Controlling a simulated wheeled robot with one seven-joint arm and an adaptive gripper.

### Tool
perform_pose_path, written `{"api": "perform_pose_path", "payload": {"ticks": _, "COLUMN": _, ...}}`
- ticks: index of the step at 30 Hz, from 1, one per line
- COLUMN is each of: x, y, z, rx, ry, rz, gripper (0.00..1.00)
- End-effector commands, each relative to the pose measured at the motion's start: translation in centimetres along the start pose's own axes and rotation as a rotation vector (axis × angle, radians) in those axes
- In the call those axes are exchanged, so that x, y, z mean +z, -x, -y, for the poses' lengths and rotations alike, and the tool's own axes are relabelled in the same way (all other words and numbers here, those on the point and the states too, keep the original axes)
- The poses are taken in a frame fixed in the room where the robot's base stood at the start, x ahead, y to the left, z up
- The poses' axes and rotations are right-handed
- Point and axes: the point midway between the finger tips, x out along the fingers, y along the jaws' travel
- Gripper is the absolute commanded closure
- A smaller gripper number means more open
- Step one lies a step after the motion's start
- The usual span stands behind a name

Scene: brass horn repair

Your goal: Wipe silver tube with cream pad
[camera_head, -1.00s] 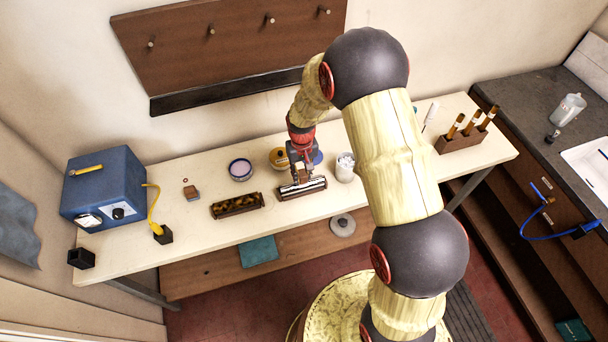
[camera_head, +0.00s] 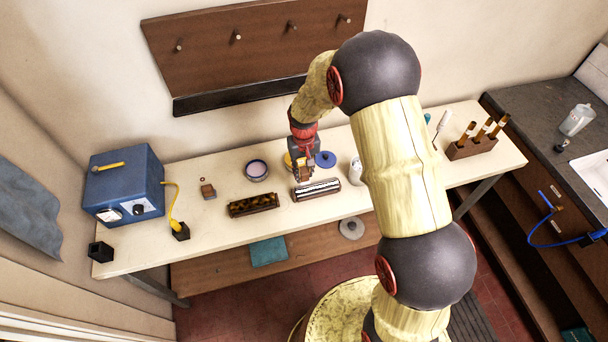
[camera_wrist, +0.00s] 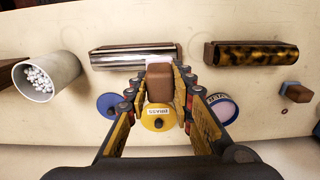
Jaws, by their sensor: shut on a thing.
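The silver tube (camera_head: 317,188) lies in a dark wooden cradle on the bench; it also shows at the upper left of the wrist view (camera_wrist: 125,60). My gripper (camera_head: 303,174) is at the tube's left end in the head view. In the wrist view my gripper (camera_wrist: 162,84) is shut on a brown block (camera_wrist: 159,82) with the cream pad (camera_wrist: 163,61) on its far face. The pad is beside the tube's right end there. Whether it touches the tube I cannot tell.
A tortoiseshell tube (camera_head: 253,205) in a cradle lies to the left. A yellow tin (camera_wrist: 157,118), a blue lid (camera_head: 325,159), a round pot (camera_head: 257,170) and a white cup (camera_wrist: 45,76) stand close by. A block with a blue pad (camera_wrist: 295,91) lies farther off.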

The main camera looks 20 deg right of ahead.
Motion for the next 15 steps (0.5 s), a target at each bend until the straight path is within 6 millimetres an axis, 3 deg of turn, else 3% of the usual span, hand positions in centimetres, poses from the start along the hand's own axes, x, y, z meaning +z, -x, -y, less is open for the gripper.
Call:
{"api": "perform_pose_path", "payload": {"ticks": 9, "x": -0.3, "y": 2.9, "z": -0.1, "rx": 0.000, "ry": 0.000, "rz": 0.000, "gripper": 1.00}}
{"api": "perform_pose_path", "payload": {"ticks": 15, "x": -0.4, "y": 3.3, "z": -0.1, "rx": 0.000, "ry": 0.000, "rz": 0.000, "gripper": 1.00}}
